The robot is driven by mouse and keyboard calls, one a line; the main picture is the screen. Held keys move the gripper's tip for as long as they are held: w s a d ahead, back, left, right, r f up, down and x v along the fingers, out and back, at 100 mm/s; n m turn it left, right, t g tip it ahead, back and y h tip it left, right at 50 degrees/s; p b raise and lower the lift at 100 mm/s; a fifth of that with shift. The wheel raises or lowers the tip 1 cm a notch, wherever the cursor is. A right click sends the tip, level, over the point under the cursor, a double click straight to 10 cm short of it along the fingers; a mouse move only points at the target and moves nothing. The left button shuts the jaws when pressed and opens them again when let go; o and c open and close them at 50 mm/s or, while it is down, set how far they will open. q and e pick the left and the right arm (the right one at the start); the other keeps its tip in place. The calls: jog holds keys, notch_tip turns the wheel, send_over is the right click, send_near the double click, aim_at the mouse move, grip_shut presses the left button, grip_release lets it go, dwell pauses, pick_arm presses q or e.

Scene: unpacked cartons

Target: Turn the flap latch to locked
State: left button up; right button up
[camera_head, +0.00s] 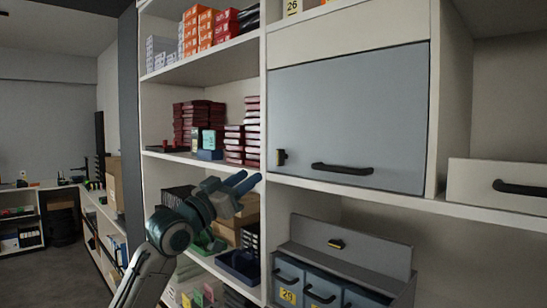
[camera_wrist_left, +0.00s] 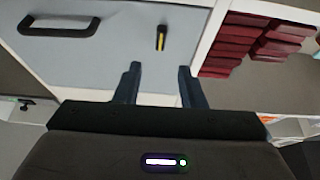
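The grey-blue flap (camera_head: 347,110) is closed in the shelf unit, with a black bar handle (camera_head: 342,169) near its lower edge. The flap latch (camera_head: 281,157) is a small black piece with a yellow mark at the flap's lower left. In the left wrist view the latch (camera_wrist_left: 161,38) stands nearly upright, beyond the fingertips. My left gripper (camera_head: 247,182) is open and empty, below and left of the latch, apart from it. Its two blue fingers (camera_wrist_left: 158,84) show spread in the left wrist view. My right gripper is not in view.
Dark red boxes (camera_head: 190,122) and a small teal box (camera_head: 209,139) stand on the shelf left of the flap. A grey bin unit (camera_head: 345,262) with labelled drawers sits below. A white drawer (camera_head: 500,185) is at right.

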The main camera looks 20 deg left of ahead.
aim_at(277, 158)
pick_arm(q)
jog(key=p+x, duration=0.5)
jog(key=x, duration=0.4)
jog(key=shift+w+r, duration=0.1)
jog(key=shift+w, duration=0.05)
jog(key=shift+w+d+p, duration=0.15)
jog(key=shift+w+p, duration=0.2)
jog(key=shift+w, duration=0.1)
grip_shut()
